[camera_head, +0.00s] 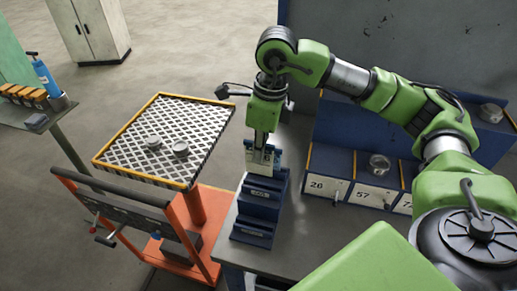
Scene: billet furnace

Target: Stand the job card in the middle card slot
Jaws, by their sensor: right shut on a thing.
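My right gripper (264,139) points down over the workbench and is shut on the job card (262,157), a small pale card with dark markings held upright. The card is over the upper, rear part of the blue stepped card rack (252,235). The rack has several tiers, and a pale label shows on a middle one. I cannot tell whether the card's lower edge is inside a slot or just above it. The gripper hides the card's top edge. My left gripper is not in view.
Numbered blue bins (325,187) with orange dividers stand right of the rack, a round metal part (378,163) in one. Left of the bench is an orange trolley with a mesh tray (127,152) holding two metal discs. Grey bench top (290,225) is clear between rack and bins.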

